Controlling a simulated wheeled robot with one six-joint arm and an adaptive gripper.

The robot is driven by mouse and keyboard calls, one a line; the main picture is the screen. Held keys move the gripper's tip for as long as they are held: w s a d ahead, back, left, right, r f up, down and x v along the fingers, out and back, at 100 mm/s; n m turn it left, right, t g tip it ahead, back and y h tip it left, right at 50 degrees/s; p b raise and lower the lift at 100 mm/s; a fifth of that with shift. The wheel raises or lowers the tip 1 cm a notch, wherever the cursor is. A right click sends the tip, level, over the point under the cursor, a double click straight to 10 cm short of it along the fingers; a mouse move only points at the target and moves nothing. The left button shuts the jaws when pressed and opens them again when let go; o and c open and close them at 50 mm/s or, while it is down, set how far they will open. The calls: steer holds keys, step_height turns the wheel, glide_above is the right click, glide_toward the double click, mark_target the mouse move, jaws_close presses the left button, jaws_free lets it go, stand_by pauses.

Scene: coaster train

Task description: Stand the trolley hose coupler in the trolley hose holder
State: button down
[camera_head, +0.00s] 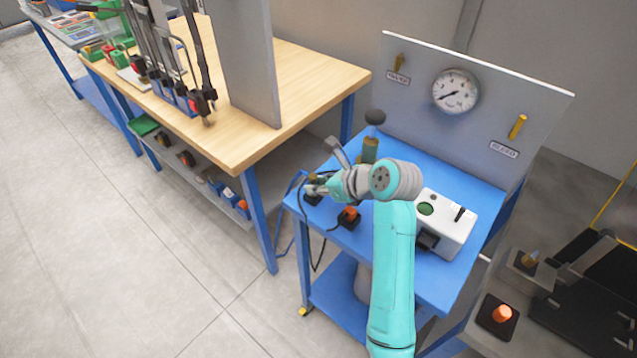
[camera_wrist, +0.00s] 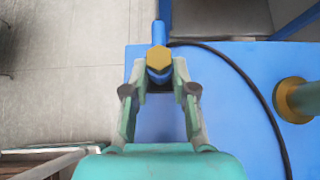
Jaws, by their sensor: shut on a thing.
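The hose coupler has a brass hex part (camera_wrist: 159,57) and a blue end (camera_wrist: 158,33) in the wrist view. My gripper (camera_wrist: 160,72) is shut on it, with a fingertip on each side of the hex. In the head view my gripper (camera_head: 318,189) is over the left corner of the blue trolley (camera_head: 405,178). A small dark block (camera_head: 312,199) shows just below the fingertips; I cannot tell whether it is the holder or whether the coupler touches it. Another dark block with an orange top (camera_head: 348,216) stands close to the right.
A black hose (camera_wrist: 250,85) curves across the trolley top. A brass post (camera_wrist: 292,98) and a white box (camera_head: 446,222) stand near my arm. A gauge panel (camera_head: 470,125) closes the trolley's back. A wooden bench (camera_head: 262,140) is at the left.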

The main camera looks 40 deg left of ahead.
steer(key=shift+f, duration=0.5)
steer(key=c, duration=0.9)
jaws_free()
steer(key=shift+o, duration=0.2)
steer(key=v, duration=1.2)
steer(key=shift+s, duration=0.1)
